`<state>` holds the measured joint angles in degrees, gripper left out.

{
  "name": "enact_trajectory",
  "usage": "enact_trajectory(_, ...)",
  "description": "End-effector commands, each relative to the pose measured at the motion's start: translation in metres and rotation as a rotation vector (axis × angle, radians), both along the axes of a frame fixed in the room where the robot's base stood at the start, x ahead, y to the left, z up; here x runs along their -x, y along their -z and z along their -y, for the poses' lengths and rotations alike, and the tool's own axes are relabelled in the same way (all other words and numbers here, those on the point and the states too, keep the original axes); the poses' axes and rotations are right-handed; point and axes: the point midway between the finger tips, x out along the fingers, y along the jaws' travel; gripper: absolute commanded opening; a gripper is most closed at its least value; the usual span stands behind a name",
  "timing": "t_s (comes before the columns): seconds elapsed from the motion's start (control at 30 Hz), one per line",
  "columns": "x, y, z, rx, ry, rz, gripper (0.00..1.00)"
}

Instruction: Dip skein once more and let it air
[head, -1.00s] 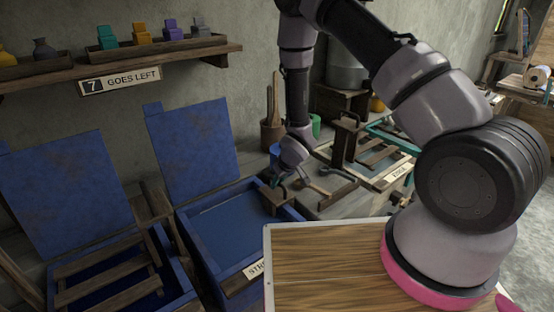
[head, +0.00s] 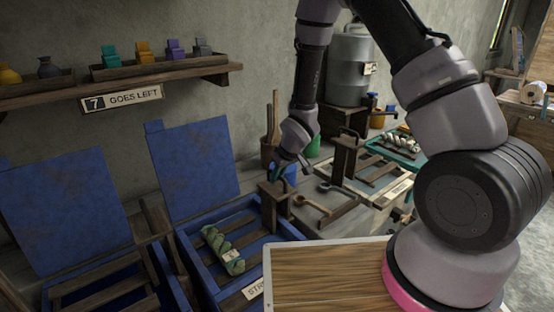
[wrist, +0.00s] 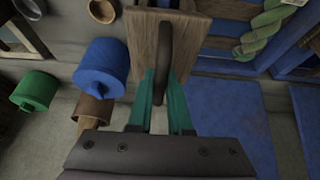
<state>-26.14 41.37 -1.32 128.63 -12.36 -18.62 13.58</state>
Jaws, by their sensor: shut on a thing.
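My gripper (head: 283,174) is shut on the handle (wrist: 166,45) of a wooden lifting post (head: 268,206) at the right side of the open blue vat (head: 188,262). The post belongs to a slatted wooden rack (head: 240,217), which stands raised in the vat. A pale green twisted skein (head: 222,252) with a light tag lies across the slats, above the dark blue bath. The skein also shows at the upper right of the wrist view (wrist: 262,32). The vat's blue lid (head: 193,172) stands open behind it.
A second open blue vat with an empty-looking rack (head: 105,283) stands at left. A striped wooden board (head: 320,275) is in front. A bench (head: 335,212) with tools and another post (head: 342,160) is at right.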

Motion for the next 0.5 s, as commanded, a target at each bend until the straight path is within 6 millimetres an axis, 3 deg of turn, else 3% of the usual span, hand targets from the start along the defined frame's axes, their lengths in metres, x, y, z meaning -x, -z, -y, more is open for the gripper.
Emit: enact_trajectory(0.5,0.000,-0.053,-0.002,-0.004,-0.003,0.002,0.00)
